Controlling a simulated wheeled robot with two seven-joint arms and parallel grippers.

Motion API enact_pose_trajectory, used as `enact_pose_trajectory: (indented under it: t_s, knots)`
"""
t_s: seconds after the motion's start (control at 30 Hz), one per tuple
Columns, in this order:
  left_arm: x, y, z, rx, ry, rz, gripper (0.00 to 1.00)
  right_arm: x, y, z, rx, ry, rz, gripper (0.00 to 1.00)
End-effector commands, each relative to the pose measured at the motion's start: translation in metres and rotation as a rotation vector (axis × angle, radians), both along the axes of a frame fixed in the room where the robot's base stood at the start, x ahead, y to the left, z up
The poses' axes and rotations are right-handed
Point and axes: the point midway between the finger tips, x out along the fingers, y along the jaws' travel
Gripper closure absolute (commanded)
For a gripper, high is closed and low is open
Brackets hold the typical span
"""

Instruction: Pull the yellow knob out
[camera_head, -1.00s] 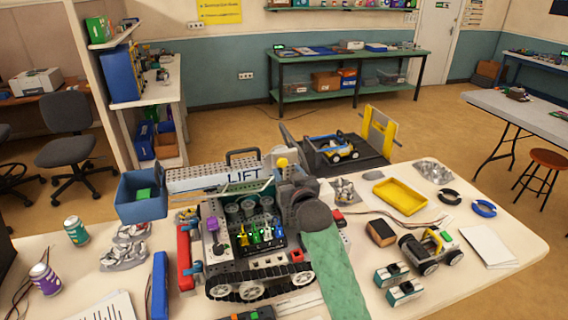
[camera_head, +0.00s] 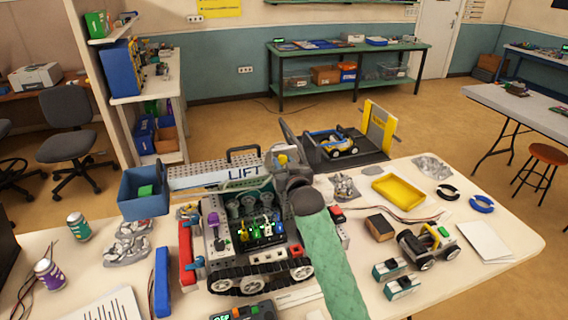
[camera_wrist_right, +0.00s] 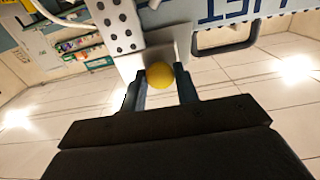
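The yellow knob (camera_head: 282,159) is a small round ball at the right end of the long grey LIFT beam, partly hidden by my right gripper in the head view. In the right wrist view the knob (camera_wrist_right: 160,75) sits between the two dark fingertips, in front of a grey perforated plate. My right gripper (camera_wrist_right: 161,84) is open, one finger on each side of the knob; whether either finger touches it is unclear. In the head view my right gripper (camera_head: 285,163) is at the knob, its arm coming from the lower right. My left gripper is not in view.
The LIFT beam (camera_head: 215,175) runs behind a tracked robot (camera_head: 215,273) with coloured levers. A blue bin (camera_head: 143,204) stands left. A grey platform (camera_head: 365,160) holding a small vehicle lies behind. A yellow tray (camera_head: 398,195) and a small wheeled car (camera_head: 428,245) lie right.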

Motion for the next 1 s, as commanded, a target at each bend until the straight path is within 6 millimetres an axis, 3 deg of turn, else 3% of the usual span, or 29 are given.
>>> enact_pose_trajectory:
  t_s: [0.17,0.43,0.67,0.7,0.8,1.0]
  knots:
    - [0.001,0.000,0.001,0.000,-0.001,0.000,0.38,-0.002,-0.001,0.000,0.000,0.001,0.000,1.00]
    - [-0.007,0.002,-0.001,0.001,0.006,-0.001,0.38,-0.025,-0.008,0.000,0.001,0.001,0.000,1.00]
    - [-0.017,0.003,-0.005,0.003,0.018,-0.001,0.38,-0.025,-0.008,-0.001,0.000,0.002,0.000,1.00]
    - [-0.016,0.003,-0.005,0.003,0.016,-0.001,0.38,-0.025,-0.008,-0.001,0.000,0.002,0.000,0.68]
    - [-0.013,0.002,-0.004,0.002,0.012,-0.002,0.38,-0.025,-0.008,-0.001,0.000,0.002,0.000,0.48]
    - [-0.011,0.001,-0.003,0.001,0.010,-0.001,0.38,-0.025,-0.008,0.000,0.000,0.001,0.000,0.48]
